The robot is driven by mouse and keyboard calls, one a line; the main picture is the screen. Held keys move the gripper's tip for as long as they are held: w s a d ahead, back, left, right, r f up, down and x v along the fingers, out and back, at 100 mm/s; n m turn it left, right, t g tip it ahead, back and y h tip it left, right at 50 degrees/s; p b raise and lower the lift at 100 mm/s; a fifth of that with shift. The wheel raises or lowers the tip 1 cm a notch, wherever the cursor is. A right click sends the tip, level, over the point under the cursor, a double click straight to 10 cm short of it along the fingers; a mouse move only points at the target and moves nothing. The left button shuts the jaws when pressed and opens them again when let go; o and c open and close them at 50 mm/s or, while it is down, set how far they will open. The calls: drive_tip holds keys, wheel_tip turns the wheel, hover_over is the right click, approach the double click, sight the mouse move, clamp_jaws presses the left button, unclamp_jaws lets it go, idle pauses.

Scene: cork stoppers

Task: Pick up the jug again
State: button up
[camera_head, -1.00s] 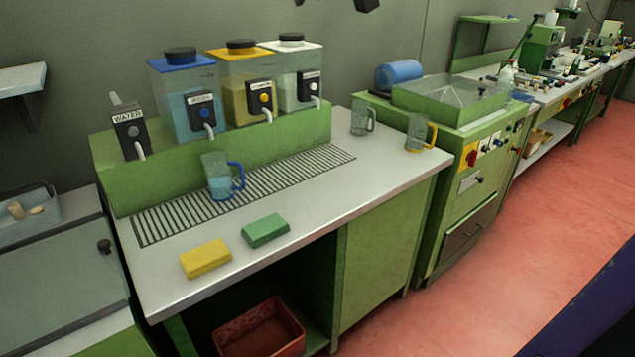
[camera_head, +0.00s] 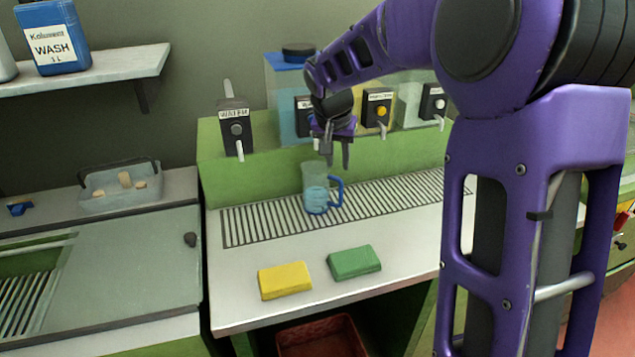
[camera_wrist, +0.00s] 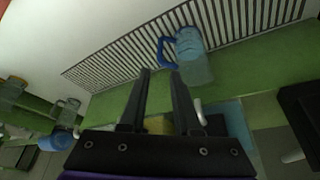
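The clear jug with the blue handle (camera_head: 315,190) stands upright on the slatted drip grate (camera_head: 250,225), with blue liquid in it and its handle to the right. My gripper (camera_head: 337,166) hangs just above and behind the jug, fingers downward, apart from it. In the wrist view the jug (camera_wrist: 194,58) lies beyond the fingertips, a little to the right, with its blue handle towards the left. My gripper (camera_wrist: 161,72) shows two separated fingers with nothing between them. Two other jugs appear at the left of the wrist view, one of them clear (camera_wrist: 68,110).
Dispensers with taps stand on the green ledge behind, including the water tap (camera_head: 236,130). A grey tray (camera_head: 120,188) sits at left. My arm hides the right side.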

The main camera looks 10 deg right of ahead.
sight(340, 190)
drive_tip(key=x, duration=1)
drive_tip(key=shift+w+a+f, duration=0.1)
drive_tip(key=shift+w+f, duration=0.1)
drive_tip(key=shift+f, duration=0.05)
drive_tip(key=x, duration=0.5)
drive_tip(key=shift+s+f+b, duration=0.1)
drive_tip(key=shift+b, duration=0.3)
clamp_jaws()
idle(0.4)
